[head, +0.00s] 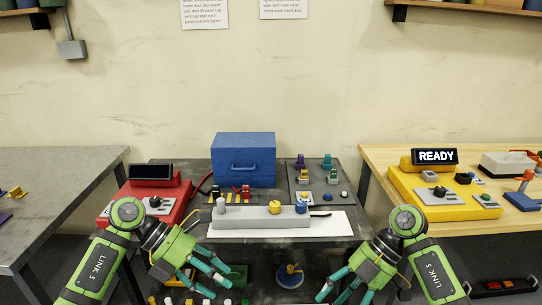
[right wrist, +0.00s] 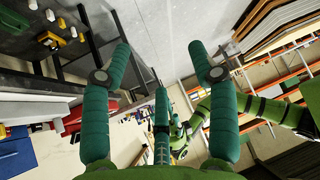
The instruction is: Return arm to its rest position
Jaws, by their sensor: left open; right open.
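My left gripper (head: 215,280) is in the lower left of the head view, in front of the middle bench, with its teal fingers spread and nothing between them. My right gripper (head: 335,285) is in the lower right of the head view, also in front of the bench and apart from it. Its fingers also show in the right wrist view (right wrist: 155,65), spread wide with nothing held. Both arms are bent in a roughly mirrored pose, and neither gripper touches an object.
The middle bench (head: 340,225) carries a blue box (head: 243,160), a grey bar (head: 260,217) and small coloured parts. A red unit (head: 150,190) stands at left. A yellow unit (head: 440,195) reading READY stands on the wooden table (head: 385,155). Below the bench, a shelf holds small items.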

